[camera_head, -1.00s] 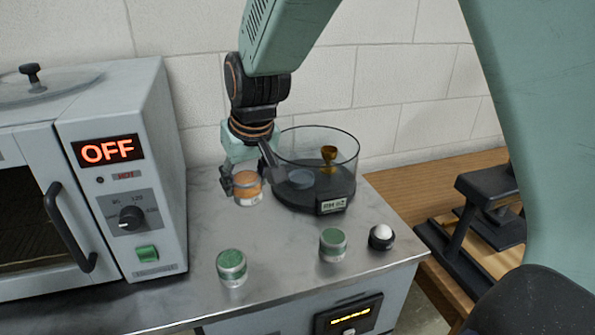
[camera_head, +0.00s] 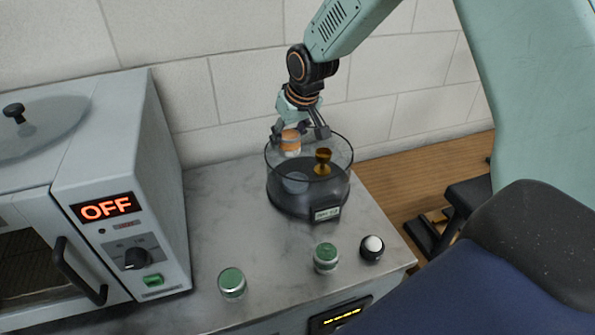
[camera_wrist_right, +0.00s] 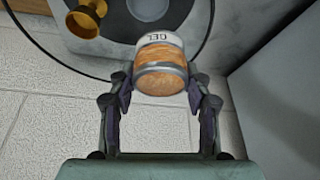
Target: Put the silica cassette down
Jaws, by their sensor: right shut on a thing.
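The orange silica cassette (camera_head: 290,141) with a white band is held in my right gripper (camera_head: 298,135) at the back-left rim of the round clear-walled chamber (camera_head: 292,203). In the right wrist view the cassette (camera_wrist_right: 160,70) sits between both fingers of the gripper (camera_wrist_right: 160,92), its "GEL" label facing the chamber. The chamber's dark rim passes behind the cassette there. I cannot tell its exact height above the rim. Inside the chamber are a brass cup (camera_head: 322,162) and a pale round disc (camera_head: 295,183). My left gripper is not in view.
Two green-topped jars (camera_head: 232,284) (camera_head: 326,257) and a white-domed black knob (camera_head: 372,248) stand near the counter's front. A grey oven (camera_head: 120,200) reading OFF is at left. The counter (camera_head: 225,215) between oven and chamber is clear. A wall is behind.

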